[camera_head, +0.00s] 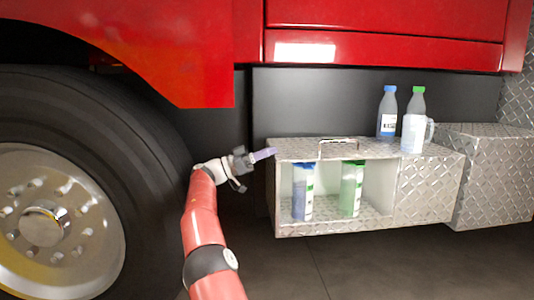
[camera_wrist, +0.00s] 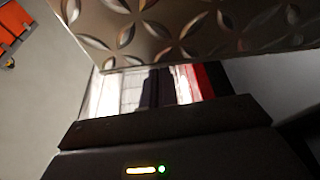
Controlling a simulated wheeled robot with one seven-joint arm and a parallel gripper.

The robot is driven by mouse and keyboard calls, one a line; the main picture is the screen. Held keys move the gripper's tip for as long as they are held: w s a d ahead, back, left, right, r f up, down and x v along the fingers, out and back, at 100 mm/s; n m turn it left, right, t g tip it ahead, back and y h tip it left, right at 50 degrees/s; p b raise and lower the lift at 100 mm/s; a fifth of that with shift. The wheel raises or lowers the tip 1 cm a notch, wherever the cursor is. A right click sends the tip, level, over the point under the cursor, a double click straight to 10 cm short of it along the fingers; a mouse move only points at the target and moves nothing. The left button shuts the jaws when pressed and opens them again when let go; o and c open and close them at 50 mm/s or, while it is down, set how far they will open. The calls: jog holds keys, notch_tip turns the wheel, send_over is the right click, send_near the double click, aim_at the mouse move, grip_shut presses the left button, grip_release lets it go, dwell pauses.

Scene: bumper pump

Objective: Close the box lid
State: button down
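The box (camera_head: 430,200) is silver diamond plate and stands low under the red truck body. Its front left compartment is open and shows a blue-capped bottle (camera_head: 303,192) and a green-capped bottle (camera_head: 351,190) inside. A plate with a handle (camera_head: 337,146) lies at the top front edge above this opening; it appears to be the lid, raised. My gripper (camera_head: 265,154) is at the upper left front corner of the box, pointing right. In the wrist view, a diamond-plate surface (camera_wrist: 180,30) is just beyond the gripper and covers part of the fingers. Contact and finger gap are unclear.
Two bottles stand on the box top, one blue (camera_head: 387,112) and one whitish with a green cap (camera_head: 414,121). A large wheel (camera_head: 75,190) is to the left of my arm. Another diamond-plate block (camera_head: 490,175) adjoins on the right. The floor in front (camera_head: 370,270) is clear.

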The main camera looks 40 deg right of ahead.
jog(key=shift+f, duration=0.35)
notch_tip(320, 180, up, 21)
jog(key=p, duration=1.6)
jog(key=shift+f, duration=0.15)
jog(key=s+d+n+t+y, duration=0.3)
jog(key=s+d+n+y, duration=0.15)
jog(key=s, duration=0.25)
jog(key=s+a+f+n+t+y, duration=0.3)
jog(key=s+f+n+t, duration=0.1)
jog(key=s+t, duration=0.1)
jog(key=s+a+f+n+t+y, duration=0.2)
jog(key=s+a+f, duration=0.4)
jog(key=a, duration=0.6)
jog(key=s+a+f+n+t+y, duration=0.3)
jog(key=s+a+f+n+y, duration=0.2)
jog(key=a, duration=0.8)
jog(key=s+a+f+n+t+y, duration=0.3)
jog(key=s+a+f+n, duration=0.4)
jog(key=s+a, duration=0.3)
jog(key=a+f+y, duration=0.1)
jog(key=a, duration=0.2)
jog(key=shift+s+a+f, duration=0.15)
jog(key=shift+f, duration=0.15)
jog(key=shift+y, duration=0.25)
